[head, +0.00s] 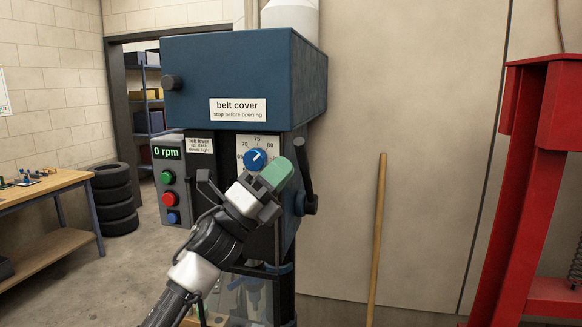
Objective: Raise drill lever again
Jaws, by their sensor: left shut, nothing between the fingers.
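The drill press has a blue head (230,75) labelled "belt cover". Its black lever (304,165) is on the right side of the machine, pointing up from a dark hub (309,204). My left gripper (278,174), with green fingertips, is shut and empty in front of the drill. In the picture its tips are just left of the lever; I cannot tell whether they touch it. My left arm hides part of the drill's lower front. My right gripper is not in view.
A control box (172,180) reads 0 rpm and has green, red and blue buttons. A blue dial (255,159) is just behind my fingertips. A wooden pole (377,240) leans on the wall at right, beside a red press frame (535,150). Tyres (115,200) and a workbench (45,190) stand left.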

